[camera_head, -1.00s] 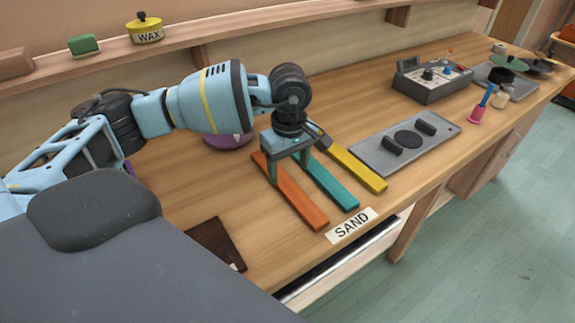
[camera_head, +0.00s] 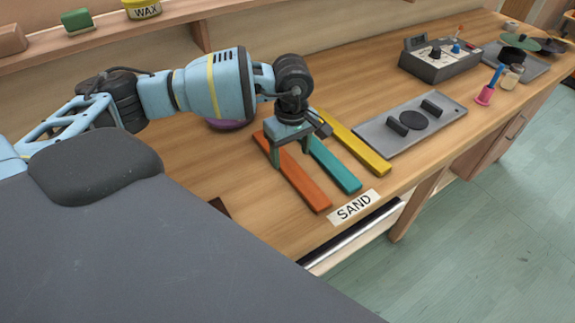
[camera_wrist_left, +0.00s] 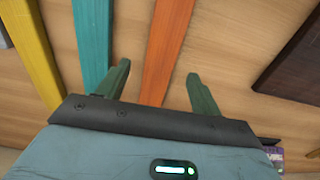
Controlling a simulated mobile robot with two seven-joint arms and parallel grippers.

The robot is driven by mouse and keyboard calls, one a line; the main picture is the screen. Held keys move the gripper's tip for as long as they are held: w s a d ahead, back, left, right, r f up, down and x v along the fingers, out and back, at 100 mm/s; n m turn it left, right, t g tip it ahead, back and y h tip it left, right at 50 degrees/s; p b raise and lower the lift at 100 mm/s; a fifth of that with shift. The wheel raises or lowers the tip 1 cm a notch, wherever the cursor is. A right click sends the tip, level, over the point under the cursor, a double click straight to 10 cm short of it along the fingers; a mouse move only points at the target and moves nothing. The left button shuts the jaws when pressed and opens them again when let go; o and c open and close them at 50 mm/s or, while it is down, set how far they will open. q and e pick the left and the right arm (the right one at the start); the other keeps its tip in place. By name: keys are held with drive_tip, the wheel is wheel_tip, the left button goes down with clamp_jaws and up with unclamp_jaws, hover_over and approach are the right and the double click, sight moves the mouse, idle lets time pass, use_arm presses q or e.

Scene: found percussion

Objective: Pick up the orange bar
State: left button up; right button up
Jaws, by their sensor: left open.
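The orange bar (camera_head: 301,182) lies flat on the wooden bench, leftmost of three parallel bars in the head view. My left gripper (camera_head: 291,160) is open above it, pointing down. In the left wrist view, the orange bar (camera_wrist_left: 166,50) runs between the two spread fingertips of the left gripper (camera_wrist_left: 160,80), with a gap on each side. The teal bar (camera_head: 336,166) lies beside the orange one; it also shows in the wrist view (camera_wrist_left: 91,45). My right gripper is not in view.
The yellow bar (camera_head: 357,145) lies beyond the teal one. A SAND label (camera_head: 353,206) is at the bench's front edge. A grey plate (camera_head: 410,124) and a control box (camera_head: 440,60) are to the right. A dark brown block (camera_wrist_left: 296,60) lies near the gripper. A purple object (camera_head: 228,124) is behind.

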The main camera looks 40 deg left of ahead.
sight(290, 166)
use_arm(q)
drive_tip(key=f, duration=0.4)
drive_tip(key=shift+w+a, duration=0.1)
drive_tip(key=shift+a, duration=0.15)
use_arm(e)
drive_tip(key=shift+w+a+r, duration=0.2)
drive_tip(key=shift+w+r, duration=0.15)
use_arm(q)
drive_tip(key=shift+c, duration=0.2)
drive_tip(key=c, duration=1.1)
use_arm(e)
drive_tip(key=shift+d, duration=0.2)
use_arm(q)
drive_tip(key=shift+r, duration=0.1)
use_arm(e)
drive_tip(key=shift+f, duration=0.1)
